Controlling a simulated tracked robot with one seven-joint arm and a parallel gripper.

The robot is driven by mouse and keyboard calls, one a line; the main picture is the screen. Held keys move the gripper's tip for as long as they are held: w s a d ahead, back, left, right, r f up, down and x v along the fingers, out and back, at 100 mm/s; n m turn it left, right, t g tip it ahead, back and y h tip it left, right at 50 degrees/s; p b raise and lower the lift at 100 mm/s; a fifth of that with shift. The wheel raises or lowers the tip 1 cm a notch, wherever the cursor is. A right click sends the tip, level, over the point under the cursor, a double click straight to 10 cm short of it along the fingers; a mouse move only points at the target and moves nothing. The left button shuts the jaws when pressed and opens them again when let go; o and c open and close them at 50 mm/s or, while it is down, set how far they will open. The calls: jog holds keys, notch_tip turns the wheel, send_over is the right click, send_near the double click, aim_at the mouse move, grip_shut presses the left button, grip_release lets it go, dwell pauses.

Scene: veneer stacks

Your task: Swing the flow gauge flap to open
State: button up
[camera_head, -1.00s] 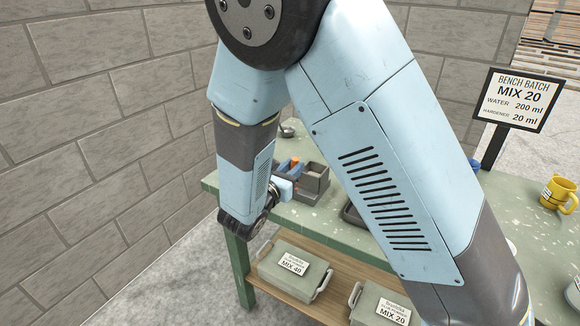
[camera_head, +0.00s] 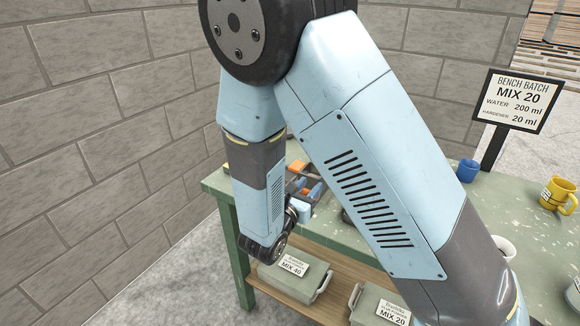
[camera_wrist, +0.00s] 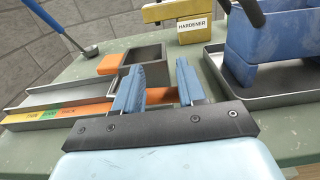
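The flow gauge stands on the green bench. In the wrist view it shows a grey open-topped box (camera_wrist: 148,58), an orange block-like part (camera_wrist: 110,64) at the box's left side, and a metal trough with a colour scale reading THIN, GOOD and THICK (camera_wrist: 50,114). I cannot tell for sure whether the orange part is the flap. My gripper (camera_wrist: 159,66) has its two blue fingers apart, with nothing seen held between them. The fingers appear in front of the box and over the scale's orange end. In the head view, my arm partly hides the gauge (camera_head: 297,168).
A blue tub (camera_wrist: 270,50) sits in a dark metal tray (camera_wrist: 225,80) close to the right. A yellow holder labelled HARDENER (camera_wrist: 193,27) stands behind. A ladle (camera_wrist: 88,50) lies back left. A blue cup (camera_head: 467,170) and yellow mug (camera_head: 558,193) stand farther right on the bench (camera_head: 400,235).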

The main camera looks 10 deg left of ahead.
dwell(0.4)
jog(key=v, duration=0.7)
dwell(0.5)
jog(key=shift+r, duration=0.15)
jog(key=d+r+m+g+h, duration=0.1)
jog(key=d+r+m+g, duration=0.3)
jog(key=d, duration=0.4)
jog(key=s+d+r+m+g+h, duration=0.1)
jog(key=d+r+m+g, duration=0.2)
jog(key=d+m+g, duration=0.3)
jog(key=d+r+m+g+h, duration=0.25)
jog(key=d+m, duration=0.35)
jog(key=d, duration=0.3)
jog(key=s+d+r+m+y, duration=0.3)
jog(key=s+r+m+y, duration=0.2)
jog(key=r+m, duration=0.1)
jog(key=s+d+r+m+t+y, duration=0.1)
jog(key=s+d+r+m+y, duration=0.3)
jog(key=m, duration=0.5)
notch_tip(320, 180, up, 3)
jog(key=shift+s+d+r+m+y, duration=0.2)
jog(key=shift+s+d+m+y, duration=0.1)
jog(key=shift+s+y, duration=0.9)
